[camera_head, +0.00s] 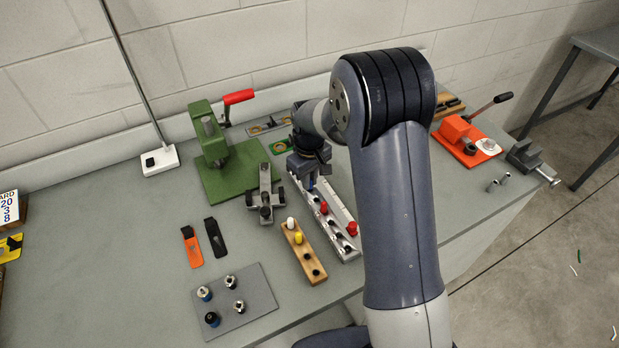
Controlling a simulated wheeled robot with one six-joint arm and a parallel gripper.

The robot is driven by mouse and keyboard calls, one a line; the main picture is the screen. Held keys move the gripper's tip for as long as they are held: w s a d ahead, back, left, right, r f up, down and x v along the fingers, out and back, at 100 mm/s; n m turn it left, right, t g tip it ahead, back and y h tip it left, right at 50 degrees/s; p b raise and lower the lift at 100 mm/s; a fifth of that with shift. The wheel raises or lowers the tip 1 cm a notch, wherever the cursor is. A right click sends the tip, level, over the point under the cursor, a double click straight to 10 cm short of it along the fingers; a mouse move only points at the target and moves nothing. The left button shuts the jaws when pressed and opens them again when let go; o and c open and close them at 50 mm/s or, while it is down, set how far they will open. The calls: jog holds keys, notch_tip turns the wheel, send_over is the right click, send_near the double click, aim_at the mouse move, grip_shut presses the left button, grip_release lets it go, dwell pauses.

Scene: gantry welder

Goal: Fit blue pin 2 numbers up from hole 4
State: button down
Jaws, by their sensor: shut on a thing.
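My gripper (309,166) is at the far end of a long grey metal rail (346,252) and is shut on a blue pin (311,184), of which only a small part shows below the gripper. I cannot tell whether the pin is over a hole or inside one. The rail has a row of dark holes, with a red pin (323,207) near its middle and another red pin (352,229) nearer its front end. The hole numbers are too small to read. My arm hides part of the rail's right side.
Left of the rail, a wooden block (308,257) holds a white and a yellow pin. A grey fixture (265,200) and a green press (217,160) stand further left. A grey plate (258,310) with several small parts lies in front. The left bench is mostly clear.

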jog(key=shift+f, duration=0.25)
jog(key=c, duration=1.4)
grip_release()
jog(key=shift+o, duration=0.2)
jog(key=shift+r, duration=0.15)
notch_tip(320, 180, up, 11)
jog(key=b, duration=0.1)
jog(key=shift+f, duration=0.2)
